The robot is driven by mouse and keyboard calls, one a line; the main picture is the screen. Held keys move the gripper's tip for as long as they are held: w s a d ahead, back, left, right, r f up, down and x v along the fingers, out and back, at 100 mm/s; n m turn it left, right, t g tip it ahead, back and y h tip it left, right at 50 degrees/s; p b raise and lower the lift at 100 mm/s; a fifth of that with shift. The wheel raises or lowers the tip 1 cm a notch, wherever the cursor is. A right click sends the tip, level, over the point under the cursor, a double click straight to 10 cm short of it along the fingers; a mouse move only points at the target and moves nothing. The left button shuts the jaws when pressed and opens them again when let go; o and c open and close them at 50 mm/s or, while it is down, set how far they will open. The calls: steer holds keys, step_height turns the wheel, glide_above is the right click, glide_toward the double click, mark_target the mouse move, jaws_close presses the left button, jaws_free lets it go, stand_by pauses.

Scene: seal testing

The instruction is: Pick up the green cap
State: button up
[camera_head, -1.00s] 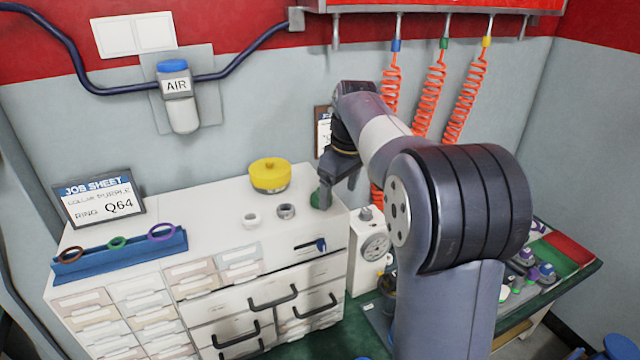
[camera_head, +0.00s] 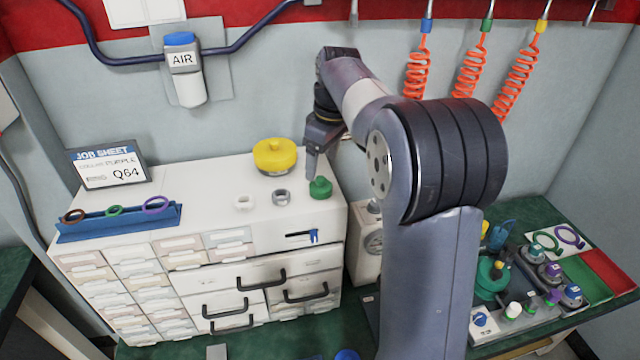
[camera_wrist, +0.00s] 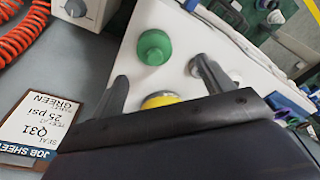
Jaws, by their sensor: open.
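The green cap (camera_head: 320,188) stands on the white cabinet top near its right edge, with a small knob on top. In the wrist view the green cap (camera_wrist: 154,47) lies beyond the fingertips, in line with the space between them. My gripper (camera_head: 311,178) is above and just behind the cap in the head view, apart from it as far as I can tell. In the wrist view my gripper (camera_wrist: 160,75) has its two fingers spread wide with nothing between the tips.
A yellow lidded pot (camera_head: 275,157), a grey ring (camera_head: 281,197) and a white ring (camera_head: 244,203) stand left of the cap. A blue rack (camera_head: 120,222) with rings and a job sheet (camera_head: 110,165) are at the left.

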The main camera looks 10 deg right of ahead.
mark_target(321, 178)
steer(key=shift+w+a+f+p, duration=0.1)
steer(key=shift+w+f+p, duration=0.1)
steer(key=shift+f, duration=0.95)
steer(key=shift+w+d+f+p, duration=0.1)
steer(key=shift+w+f+p, duration=0.15)
steer(key=shift+f, duration=0.95)
steer(key=shift+w+a+f+p, duration=0.1)
steer(key=shift+w+f+p, duration=0.1)
steer(key=shift+f, duration=0.95)
steer(key=shift+c, duration=0.4)
steer(key=c, duration=0.9)
